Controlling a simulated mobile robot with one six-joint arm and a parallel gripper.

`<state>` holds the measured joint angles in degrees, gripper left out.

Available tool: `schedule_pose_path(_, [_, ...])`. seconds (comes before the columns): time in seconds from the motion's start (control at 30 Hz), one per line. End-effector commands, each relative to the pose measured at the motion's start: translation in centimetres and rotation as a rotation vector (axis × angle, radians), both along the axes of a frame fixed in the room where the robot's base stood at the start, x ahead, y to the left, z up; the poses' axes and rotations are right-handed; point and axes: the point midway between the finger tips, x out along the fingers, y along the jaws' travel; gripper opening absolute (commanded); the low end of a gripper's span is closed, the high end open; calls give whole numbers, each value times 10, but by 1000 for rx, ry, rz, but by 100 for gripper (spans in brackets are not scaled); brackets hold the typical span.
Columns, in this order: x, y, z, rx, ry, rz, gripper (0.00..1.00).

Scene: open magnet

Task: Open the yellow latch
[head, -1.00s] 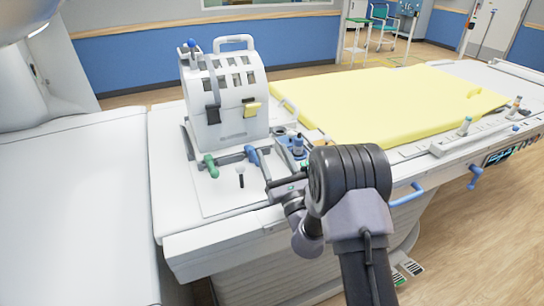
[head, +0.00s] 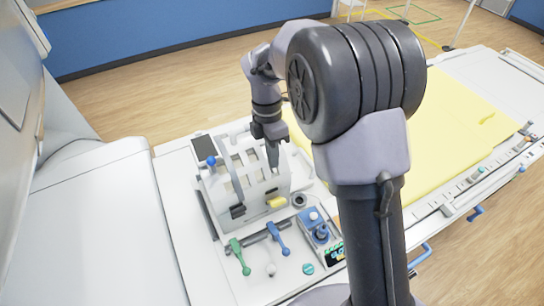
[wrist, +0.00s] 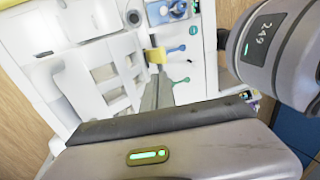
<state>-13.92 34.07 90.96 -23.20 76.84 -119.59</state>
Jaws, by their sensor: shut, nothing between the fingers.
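The yellow latch (head: 277,202) is a small tab on the front of the white slotted housing (head: 222,197), at its lower right. In the wrist view the yellow latch (wrist: 156,55) shows just beyond the fingertips. My gripper (head: 273,160) points down at the housing's right side, above the latch, and is shut and empty. In the wrist view its closed fingers (wrist: 157,78) reach towards the latch. I cannot tell whether they touch the housing or the latch.
A black latch (head: 237,211) sits left of the yellow one. A green handle (head: 238,254), a blue handle (head: 277,238) and a blue control unit (head: 318,232) lie in front of the housing. A yellow mat (head: 440,140) covers the table to the right, partly hidden by my arm.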

Motion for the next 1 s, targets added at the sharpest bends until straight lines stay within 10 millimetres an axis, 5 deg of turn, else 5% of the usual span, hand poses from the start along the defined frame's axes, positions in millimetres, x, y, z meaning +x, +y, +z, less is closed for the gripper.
schedule_pose_path(0.6, [-20, -9, -117, -4, 3, 4, 0])
schedule_pose_path(1.0, [-24, -11, -140, -3, 2, 1, 0])
